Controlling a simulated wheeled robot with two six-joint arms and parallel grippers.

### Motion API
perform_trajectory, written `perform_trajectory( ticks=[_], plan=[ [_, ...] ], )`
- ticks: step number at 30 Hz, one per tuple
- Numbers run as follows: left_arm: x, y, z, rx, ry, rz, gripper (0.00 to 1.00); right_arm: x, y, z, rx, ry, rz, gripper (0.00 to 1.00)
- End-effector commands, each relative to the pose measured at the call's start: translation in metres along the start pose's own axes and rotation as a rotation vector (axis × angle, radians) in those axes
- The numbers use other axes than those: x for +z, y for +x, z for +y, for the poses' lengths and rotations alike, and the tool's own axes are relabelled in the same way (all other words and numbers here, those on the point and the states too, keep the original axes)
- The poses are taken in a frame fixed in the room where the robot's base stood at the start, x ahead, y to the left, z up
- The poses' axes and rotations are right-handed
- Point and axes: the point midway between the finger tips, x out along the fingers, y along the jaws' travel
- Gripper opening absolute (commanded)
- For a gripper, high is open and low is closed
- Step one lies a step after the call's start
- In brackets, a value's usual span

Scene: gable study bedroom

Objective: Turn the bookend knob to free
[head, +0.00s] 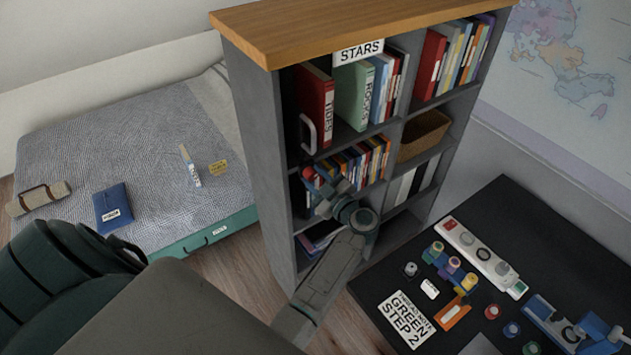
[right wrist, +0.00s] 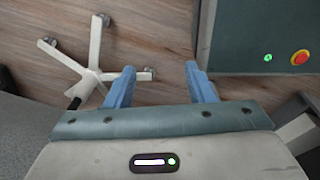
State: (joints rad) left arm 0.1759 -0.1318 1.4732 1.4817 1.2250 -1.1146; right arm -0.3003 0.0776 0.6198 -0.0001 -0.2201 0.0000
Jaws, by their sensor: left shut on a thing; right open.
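My left gripper (head: 322,185) reaches the left side of the bookcase (head: 258,145), at its middle shelf. It is shut on a small red part (head: 309,174), which looks like the bookend knob; the jaws partly cover it, and which way it is turned cannot be told. A white curved handle-like piece (head: 308,134) stands just above, in front of the red TIDES book (head: 315,105). My right gripper (right wrist: 160,75) is open and empty over the wooden floor in the right wrist view.
A black table (head: 380,295) at the right holds coloured knobs, blocks and a GREEN STEP 2 card (head: 407,318). A bed (head: 130,165) with several small items lies at the left. The right wrist view shows a white wheeled chair base (right wrist: 92,62).

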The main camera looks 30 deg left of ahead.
Motion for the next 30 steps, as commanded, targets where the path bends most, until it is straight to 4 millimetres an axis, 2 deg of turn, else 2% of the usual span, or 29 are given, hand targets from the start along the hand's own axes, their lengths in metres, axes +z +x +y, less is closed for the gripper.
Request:
perform_trajectory(
  ticks=[10, 30],
  plan=[
    [0.003, 0.000, -0.002, -0.002, -0.333, -0.010, 0.09, 0.002, 0.028, 0.003, 0.005, -0.002, 0.001, 0.49],
    [0.003, 0.000, -0.003, -0.005, -0.954, -0.031, 0.09, 0.008, 0.088, -0.005, 0.001, 0.000, 0.001, 0.49]
  ],
)
